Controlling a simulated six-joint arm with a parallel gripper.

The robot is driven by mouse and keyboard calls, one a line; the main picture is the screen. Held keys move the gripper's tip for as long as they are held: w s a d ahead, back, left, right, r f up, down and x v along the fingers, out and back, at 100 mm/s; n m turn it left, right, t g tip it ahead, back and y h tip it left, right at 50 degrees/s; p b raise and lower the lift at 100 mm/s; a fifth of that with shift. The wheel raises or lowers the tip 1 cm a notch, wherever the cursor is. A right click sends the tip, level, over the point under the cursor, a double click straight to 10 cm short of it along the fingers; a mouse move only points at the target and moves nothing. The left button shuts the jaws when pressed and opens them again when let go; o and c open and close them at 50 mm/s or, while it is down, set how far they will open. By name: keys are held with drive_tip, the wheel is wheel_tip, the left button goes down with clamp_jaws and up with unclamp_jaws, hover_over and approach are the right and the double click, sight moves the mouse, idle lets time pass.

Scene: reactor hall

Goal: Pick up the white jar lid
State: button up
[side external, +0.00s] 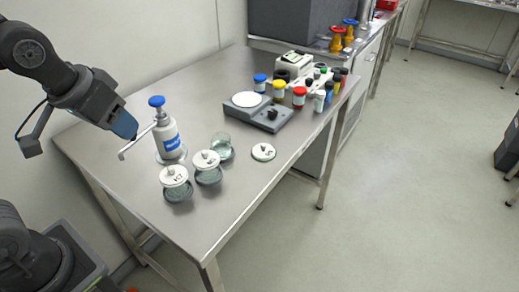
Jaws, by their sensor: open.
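A white jar lid (263,152) with a small knob and dark marking lies on the steel table (160,88), right of an open glass jar (221,150). Two more glass jars wear similar white lids, one at the front (174,176) and one just behind it (206,160). My gripper (125,126) is open and empty at the left, seen from the side. It is raised near the spout of a white bottle, well left of the loose lid and apart from it.
The white pump bottle (168,138) with a blue cap stands between my gripper and the jars. A grey scale (262,116) with a white plate sits behind the lid. Several small coloured-cap jars (299,97) crowd the table's back right. The table's right edge is close to the lid.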

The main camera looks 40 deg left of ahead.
drive_tip(key=w+d+r+n+g, duration=0.1)
drive_tip(key=w+d+n, duration=0.15)
drive_tip(key=w, duration=0.75)
drive_tip(key=n+g+y, duration=0.1)
drive_tip(key=n+y, duration=0.2)
drive_tip(key=n, duration=0.2)
approach(263, 144)
drive_tip(key=x, duration=0.4)
drive_tip(key=shift+a+r, duration=0.1)
drive_tip(key=shift+a, duration=0.05)
drive_tip(key=shift+d+x, duration=0.15)
drive_tip(key=shift+x, duration=1.15)
drive_tip(key=shift+d+x, duration=0.1)
drive_tip(key=shift+x, duration=1.25)
clamp_jaws()
